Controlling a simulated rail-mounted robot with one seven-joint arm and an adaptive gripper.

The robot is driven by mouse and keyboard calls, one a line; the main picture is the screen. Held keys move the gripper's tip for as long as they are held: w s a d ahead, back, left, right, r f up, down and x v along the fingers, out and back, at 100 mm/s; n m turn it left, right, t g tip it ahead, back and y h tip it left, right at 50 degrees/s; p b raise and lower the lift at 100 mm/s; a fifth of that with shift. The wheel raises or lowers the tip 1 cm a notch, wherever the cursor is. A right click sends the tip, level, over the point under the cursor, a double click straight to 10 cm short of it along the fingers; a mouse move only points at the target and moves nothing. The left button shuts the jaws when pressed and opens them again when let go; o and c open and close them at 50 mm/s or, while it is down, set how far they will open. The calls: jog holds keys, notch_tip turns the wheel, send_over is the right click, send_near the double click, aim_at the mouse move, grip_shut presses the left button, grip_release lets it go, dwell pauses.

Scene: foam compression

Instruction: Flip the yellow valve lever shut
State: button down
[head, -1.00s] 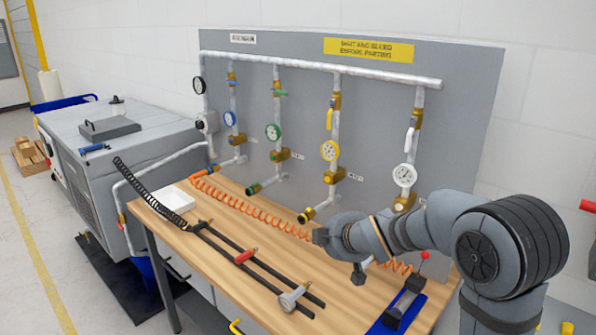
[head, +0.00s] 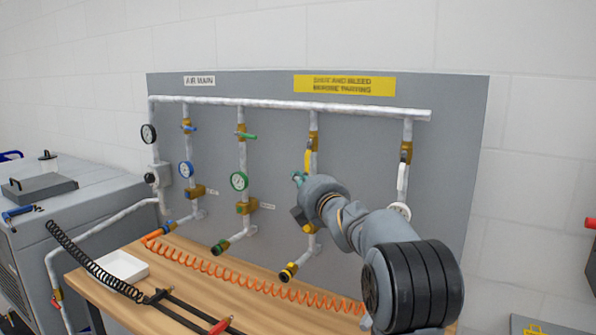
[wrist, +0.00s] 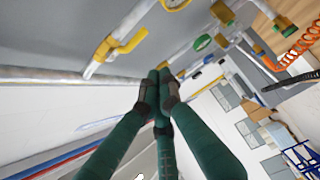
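The yellow valve lever (head: 308,160) hangs down from a brass valve (head: 313,142) on the third pipe drop, roughly along the pipe. In the wrist view the yellow lever (wrist: 126,42) is up and to the left of my fingertips. My gripper (head: 298,179) has teal fingers and is just below and left of the lever in the head view. In the wrist view my gripper's fingertips (wrist: 160,76) are drawn together with nothing seen between them, apart from the lever. My wrist hides the yellow-rimmed gauge in the head view.
Neighbouring drops carry a green lever (head: 246,136), a blue lever (head: 189,128) and a white lever (head: 402,178). A green gauge (head: 239,181) is left of my gripper. An orange coiled hose (head: 250,281) lies on the wooden bench (head: 193,290) below.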

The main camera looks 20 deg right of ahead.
aim_at(307, 163)
jog(key=shift+w, duration=0.1)
jog(key=w+d+p, duration=0.3)
jog(key=w+p, duration=0.4)
jog(key=shift+d, duration=0.3)
dwell(0.4)
jog(key=shift+a+p, duration=0.1)
jog(key=shift+p, duration=0.3)
